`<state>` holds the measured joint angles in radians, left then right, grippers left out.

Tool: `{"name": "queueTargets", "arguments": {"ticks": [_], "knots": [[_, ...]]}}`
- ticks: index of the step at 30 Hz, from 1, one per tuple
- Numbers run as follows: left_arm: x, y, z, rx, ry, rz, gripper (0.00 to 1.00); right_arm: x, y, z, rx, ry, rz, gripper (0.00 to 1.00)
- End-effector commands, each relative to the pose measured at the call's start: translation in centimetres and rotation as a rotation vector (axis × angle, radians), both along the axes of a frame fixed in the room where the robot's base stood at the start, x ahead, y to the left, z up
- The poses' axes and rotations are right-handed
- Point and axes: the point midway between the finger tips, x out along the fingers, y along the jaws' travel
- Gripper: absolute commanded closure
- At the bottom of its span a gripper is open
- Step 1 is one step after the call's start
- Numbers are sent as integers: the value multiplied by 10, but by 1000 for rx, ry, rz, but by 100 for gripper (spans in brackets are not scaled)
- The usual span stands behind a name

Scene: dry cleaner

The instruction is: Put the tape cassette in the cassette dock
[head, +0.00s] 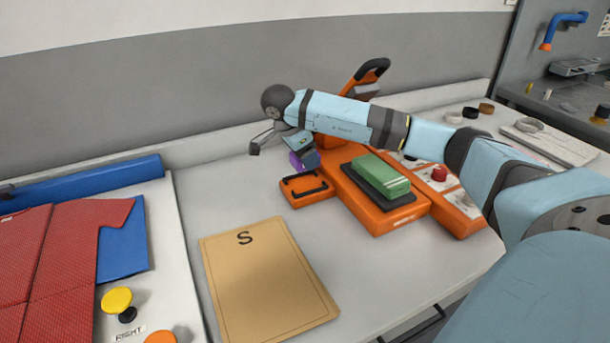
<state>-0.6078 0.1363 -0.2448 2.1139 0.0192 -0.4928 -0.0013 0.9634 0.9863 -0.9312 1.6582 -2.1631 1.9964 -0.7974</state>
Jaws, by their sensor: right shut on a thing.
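A small purple block (296,160), which I take to be the tape cassette, shows just below my right gripper (280,146). It is partly hidden by the gripper. My right gripper is shut on it and holds it behind the small orange dock. The cassette dock (291,200) is a low orange block with a black bracket frame on top, attached at the left side of a larger orange machine. The dock's frame looks empty. I cannot tell whether the cassette touches anything below it. My left gripper is not in view.
The orange machine (373,219) carries a green block (381,176) on a dark plate and a red button (439,174). A tan board (265,280) marked S lies in front. A red garment (65,255) lies at left. The grey table between is clear.

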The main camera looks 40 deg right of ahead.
Motion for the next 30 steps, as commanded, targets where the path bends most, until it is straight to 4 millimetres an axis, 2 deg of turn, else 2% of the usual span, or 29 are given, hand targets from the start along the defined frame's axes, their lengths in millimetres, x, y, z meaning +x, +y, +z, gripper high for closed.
{"name": "queueTargets", "arguments": {"ticks": [5,12,20,30], "knots": [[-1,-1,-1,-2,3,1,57,0,0,-11,0,0,0,67],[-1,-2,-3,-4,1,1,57,0,0,-44,0,0,-1,67],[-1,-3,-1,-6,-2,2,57,0,0,-45,1,-2,-1,67],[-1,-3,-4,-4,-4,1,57,0,0,-55,1,-2,-1,67]]}}
